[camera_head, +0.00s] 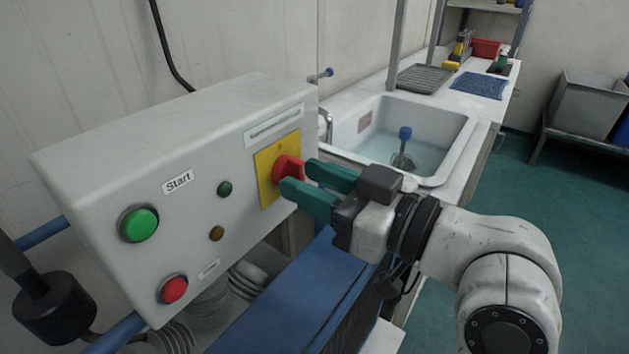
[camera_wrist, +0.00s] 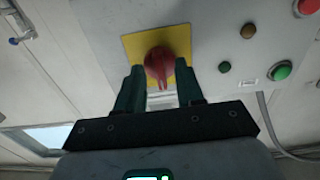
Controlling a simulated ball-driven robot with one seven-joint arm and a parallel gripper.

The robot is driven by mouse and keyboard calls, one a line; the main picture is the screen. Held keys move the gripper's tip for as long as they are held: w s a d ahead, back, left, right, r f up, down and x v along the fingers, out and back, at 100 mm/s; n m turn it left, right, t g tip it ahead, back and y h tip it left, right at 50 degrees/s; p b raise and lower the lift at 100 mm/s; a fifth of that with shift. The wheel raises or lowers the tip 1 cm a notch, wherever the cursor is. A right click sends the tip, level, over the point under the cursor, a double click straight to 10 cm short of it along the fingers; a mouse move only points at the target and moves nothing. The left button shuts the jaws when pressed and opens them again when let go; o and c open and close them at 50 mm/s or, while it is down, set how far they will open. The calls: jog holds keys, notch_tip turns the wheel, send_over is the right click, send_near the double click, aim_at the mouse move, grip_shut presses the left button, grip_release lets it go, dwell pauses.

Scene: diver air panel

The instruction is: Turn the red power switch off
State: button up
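The red power switch (camera_head: 287,170) is a rotary knob on a yellow square plate (camera_head: 266,180) at the right end of the grey control box. In the wrist view the knob (camera_wrist: 160,66) lies between and just beyond the tips of my gripper's green fingers. My gripper (camera_head: 306,182) is open, with one finger on each side of the knob. I cannot tell whether either finger touches it. In the wrist view the knob's grip looks roughly upright. Part of the knob is hidden by the near finger in the head view.
The control box (camera_head: 115,160) also carries a green Start button (camera_head: 139,224), a red button (camera_head: 173,289) and small green and amber lamps. A sink (camera_head: 420,125) with water stands behind my gripper. A blue surface (camera_head: 290,300) lies below the box.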

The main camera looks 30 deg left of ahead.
jog(key=s+d, duration=0.1)
jog(key=d, duration=0.9)
jog(key=shift+s+d, duration=0.2)
jog(key=shift+d, duration=0.15)
jog(key=w+d+f+m+t+h, duration=0.1)
jog(key=d+f+m+t+h, duration=0.25)
jog(key=f, duration=0.65)
jog(key=w+d+f+m+t+h, duration=0.1)
jog(key=d+f+m+h, duration=0.2)
jog(key=d+f+m, duration=0.5)
jog(key=s+d+f+m+g+h, duration=0.1)
jog(key=s+d+f+h, duration=0.25)
jog(key=f, duration=0.35)
jog(key=s+d+f+g+h, duration=0.15)
jog(key=d+f, duration=0.25)
jog(key=f, duration=0.4)
jog(key=s+d+f+m+g+h, duration=0.25)
jog(key=s+d+f, duration=0.25)
jog(key=s+d, duration=0.3)
jog(key=s+d+f+m+g+h, duration=0.15)
jog(key=s+d+f+h, duration=0.35)
jog(key=s, duration=0.6)
notch_tip(320, 180, up, 13)
jog(key=w+d+y+p, duration=0.1)
jog(key=p, duration=1.1)
